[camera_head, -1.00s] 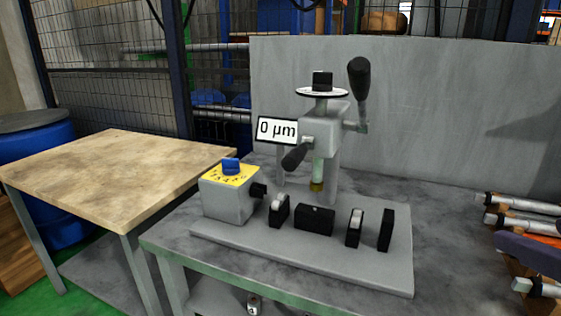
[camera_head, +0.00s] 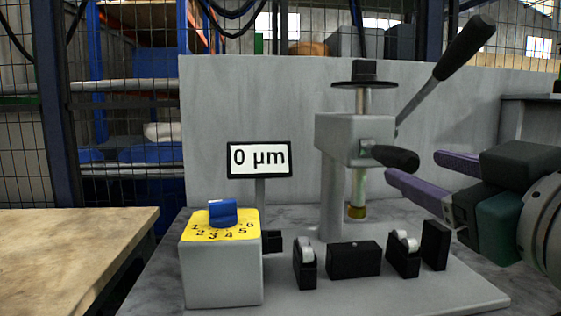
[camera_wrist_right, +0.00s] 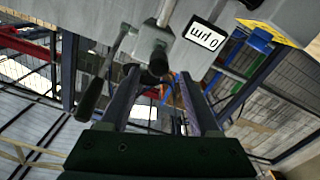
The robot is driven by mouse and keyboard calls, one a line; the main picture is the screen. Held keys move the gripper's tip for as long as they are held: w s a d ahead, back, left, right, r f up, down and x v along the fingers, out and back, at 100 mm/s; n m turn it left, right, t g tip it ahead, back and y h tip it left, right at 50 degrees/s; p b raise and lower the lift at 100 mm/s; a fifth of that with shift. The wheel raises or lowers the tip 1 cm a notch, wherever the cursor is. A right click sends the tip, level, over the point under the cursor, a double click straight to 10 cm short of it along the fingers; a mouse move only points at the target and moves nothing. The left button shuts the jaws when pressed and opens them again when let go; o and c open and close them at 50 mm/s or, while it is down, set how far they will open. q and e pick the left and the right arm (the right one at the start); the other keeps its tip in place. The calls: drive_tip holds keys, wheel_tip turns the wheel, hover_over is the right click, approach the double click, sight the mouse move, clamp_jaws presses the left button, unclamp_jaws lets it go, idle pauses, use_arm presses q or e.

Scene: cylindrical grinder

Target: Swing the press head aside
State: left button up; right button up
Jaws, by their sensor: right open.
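The grey press head (camera_head: 352,138) sits on a column above the bench, with a brass-tipped spindle (camera_head: 357,198) pointing down. A short black handle (camera_head: 395,158) sticks out from its front right, and a long black-gripped lever (camera_head: 465,47) rises to the upper right. My right gripper (camera_head: 412,164) is open, its purple fingers pointing left near the short handle's end. In the right wrist view the black handle end (camera_wrist_right: 158,60) shows just beyond and between the fingertips (camera_wrist_right: 156,73); contact cannot be told. My left gripper is out of view.
A display reading 0 µm (camera_head: 259,159) stands left of the head. A yellow-topped box with a blue dial (camera_head: 222,262) is at the front left. Several black blocks, including a wide one (camera_head: 354,259), stand below the head. A grey panel (camera_head: 235,95) closes the back.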

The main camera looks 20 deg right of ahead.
sight(389, 155)
drive_tip(key=x, duration=0.8)
drive_tip(key=shift+w+d, duration=0.25)
drive_tip(key=shift+w, duration=0.1)
drive_tip(key=shift+c, duration=0.2)
clamp_jaws()
idle(0.8)
